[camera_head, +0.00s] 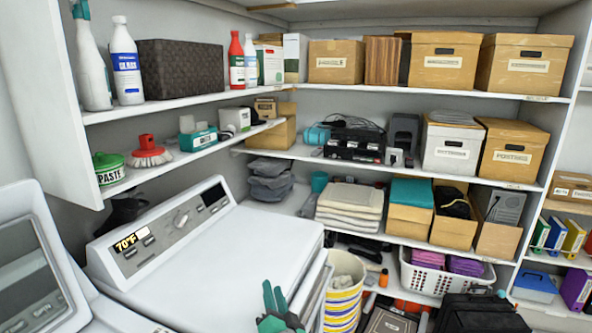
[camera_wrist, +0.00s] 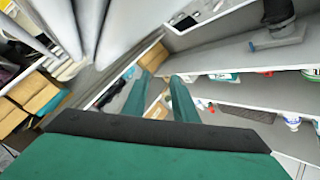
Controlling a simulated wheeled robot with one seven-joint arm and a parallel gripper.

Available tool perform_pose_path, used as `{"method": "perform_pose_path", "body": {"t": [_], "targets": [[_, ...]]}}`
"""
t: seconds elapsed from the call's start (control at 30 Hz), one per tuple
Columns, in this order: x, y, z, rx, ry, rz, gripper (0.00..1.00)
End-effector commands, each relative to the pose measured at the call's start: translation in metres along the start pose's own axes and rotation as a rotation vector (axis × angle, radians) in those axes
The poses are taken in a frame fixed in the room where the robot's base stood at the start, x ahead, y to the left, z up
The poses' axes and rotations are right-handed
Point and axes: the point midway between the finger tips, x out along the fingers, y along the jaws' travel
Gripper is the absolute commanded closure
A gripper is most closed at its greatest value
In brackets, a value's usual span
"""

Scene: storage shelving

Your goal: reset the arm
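My gripper (camera_head: 274,296) shows at the bottom middle of the head view, in front of the white washing machine (camera_head: 210,262). Its green fingers point upward. In the wrist view, the two green fingers of my gripper (camera_wrist: 160,82) stand apart with a clear gap and nothing between them. The gripper is open and empty. The rest of my arm is mostly below the head view's edge.
A yellow-striped basket (camera_head: 343,292) stands just right of my gripper. Shelves behind hold cardboard boxes (camera_head: 445,62), a white box (camera_head: 452,147), folded towels (camera_head: 348,205) and a white laundry basket (camera_head: 432,279). The washer top is clear.

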Motion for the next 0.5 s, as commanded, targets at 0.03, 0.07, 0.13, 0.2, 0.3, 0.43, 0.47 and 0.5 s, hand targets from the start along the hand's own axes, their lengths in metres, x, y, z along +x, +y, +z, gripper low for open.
{"method": "perform_pose_path", "body": {"t": [0.03,0.07,0.13,0.2,0.3,0.43,0.47,0.5], "targets": [[-0.018,0.018,0.007,-0.037,0.014,0.027,0.74],[-0.028,0.026,0.010,-0.059,0.023,0.040,0.74],[-0.050,0.042,0.021,-0.103,0.034,0.067,0.74],[-0.073,0.057,0.033,-0.137,0.039,0.092,0.74],[-0.106,0.076,0.051,-0.183,0.039,0.126,0.74],[-0.153,0.098,0.073,-0.241,0.033,0.170,0.74],[-0.164,0.102,0.077,-0.254,0.032,0.180,0.74],[-0.178,0.107,0.083,-0.273,0.030,0.192,0.74]]}}
